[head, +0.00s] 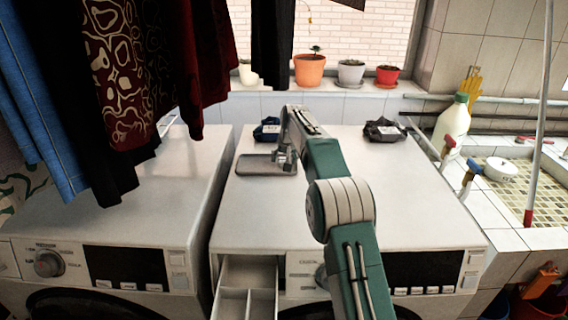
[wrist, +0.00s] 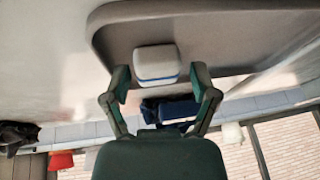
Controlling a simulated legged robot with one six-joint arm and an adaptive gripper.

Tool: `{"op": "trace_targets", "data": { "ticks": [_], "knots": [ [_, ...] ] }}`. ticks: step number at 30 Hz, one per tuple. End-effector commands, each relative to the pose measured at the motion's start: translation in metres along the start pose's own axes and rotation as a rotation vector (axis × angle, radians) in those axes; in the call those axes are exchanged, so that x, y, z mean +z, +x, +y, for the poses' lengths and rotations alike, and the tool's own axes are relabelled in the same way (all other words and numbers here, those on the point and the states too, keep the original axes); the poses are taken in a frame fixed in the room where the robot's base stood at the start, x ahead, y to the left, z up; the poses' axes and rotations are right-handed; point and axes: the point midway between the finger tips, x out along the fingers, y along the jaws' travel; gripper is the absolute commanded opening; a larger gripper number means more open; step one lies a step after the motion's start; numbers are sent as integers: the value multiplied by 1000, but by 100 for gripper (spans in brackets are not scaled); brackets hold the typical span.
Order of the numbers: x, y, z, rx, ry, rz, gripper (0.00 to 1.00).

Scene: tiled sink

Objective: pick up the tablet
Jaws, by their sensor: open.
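The tablet (wrist: 155,57) is a small white block with a blue stripe, seen in the wrist view on a shallow grey tray (wrist: 225,35). The tray (head: 247,168) lies on the right washing machine in the head view, where I cannot make out the tablet behind my gripper. My gripper (head: 285,160) is low at the tray. In the wrist view my gripper (wrist: 160,80) is open, with the tablet between its two fingertips and a visible gap on each side.
A dark blue item (head: 267,129) stands behind the tray, and a black item (head: 384,130) lies at the machine's back right. Clothes (head: 150,60) hang at the left. Flower pots (head: 309,70) line the windowsill. An open drawer (head: 248,275) juts out in front.

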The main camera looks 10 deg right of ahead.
Motion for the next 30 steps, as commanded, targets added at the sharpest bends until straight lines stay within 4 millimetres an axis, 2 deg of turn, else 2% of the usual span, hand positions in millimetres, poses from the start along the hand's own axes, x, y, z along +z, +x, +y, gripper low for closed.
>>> {"op": "trace_targets", "data": {
  "ticks": [7,8,9,11,23,25,26,30],
  "knots": [
    [-1,1,3,-2,1,1,76],
    [-1,1,3,-2,2,1,63],
    [-1,1,4,-2,2,1,45],
    [-1,1,4,-2,2,0,20],
    [0,1,1,-1,1,-2,19],
    [-2,-2,1,-1,1,-1,19],
    [-3,-4,0,-1,1,-1,12],
    [-8,-16,-1,-1,1,2,12]
  ]
}}
